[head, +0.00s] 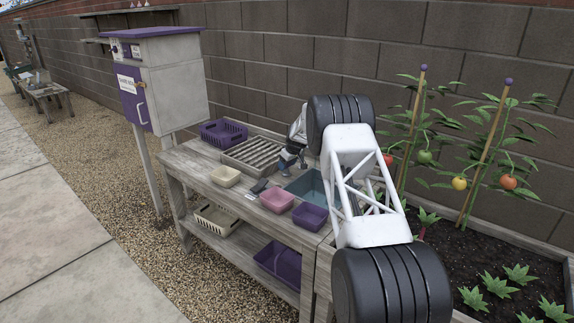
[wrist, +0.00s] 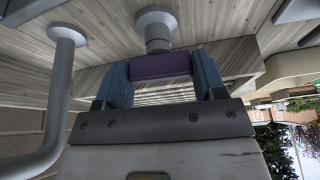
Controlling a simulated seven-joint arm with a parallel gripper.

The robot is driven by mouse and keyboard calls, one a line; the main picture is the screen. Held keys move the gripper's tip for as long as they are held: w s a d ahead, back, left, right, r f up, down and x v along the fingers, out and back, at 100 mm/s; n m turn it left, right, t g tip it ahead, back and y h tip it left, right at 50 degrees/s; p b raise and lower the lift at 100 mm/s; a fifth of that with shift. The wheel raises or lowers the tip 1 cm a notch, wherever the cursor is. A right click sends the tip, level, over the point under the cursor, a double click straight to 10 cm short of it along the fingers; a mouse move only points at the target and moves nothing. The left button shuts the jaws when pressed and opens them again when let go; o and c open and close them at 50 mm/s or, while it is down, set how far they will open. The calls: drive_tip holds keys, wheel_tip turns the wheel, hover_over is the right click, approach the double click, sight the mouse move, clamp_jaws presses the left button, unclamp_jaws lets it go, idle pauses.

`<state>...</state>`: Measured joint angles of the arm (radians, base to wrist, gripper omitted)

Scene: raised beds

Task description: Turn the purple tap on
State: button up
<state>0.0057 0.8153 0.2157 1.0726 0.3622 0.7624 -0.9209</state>
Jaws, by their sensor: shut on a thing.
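The purple tap handle (wrist: 160,66) shows in the wrist view as a purple block on a round grey stem (wrist: 157,38) on the wooden bench. My gripper (wrist: 164,76) has its blue fingers on either side of the handle, shut on it. A curved grey pipe (wrist: 62,100) stands beside it at the left of the wrist view. In the head view my gripper (head: 289,160) is low over the back of the bench, by the teal basin (head: 305,190). The tap handle cannot be made out there, and my arm covers the right part of the bench.
On the bench (head: 190,168) are a slatted rack (head: 252,153), a purple basket (head: 222,133), and cream (head: 225,176), pink (head: 277,200) and purple (head: 310,216) tubs. A purple-and-grey cabinet (head: 165,80) stands left. A planted bed (head: 490,265) lies right, with a block wall behind.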

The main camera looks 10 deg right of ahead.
drive_tip(key=shift+n, duration=0.6)
drive_tip(key=shift+r+y, duration=0.1)
drive_tip(key=shift+y, duration=0.2)
drive_tip(key=o, duration=0.9)
drive_tip(key=shift+d, duration=0.1)
drive_tip(key=shift+g, duration=0.3)
drive_tip(key=shift+v, duration=3.8)
drive_tip(key=shift+s+r, duration=0.1)
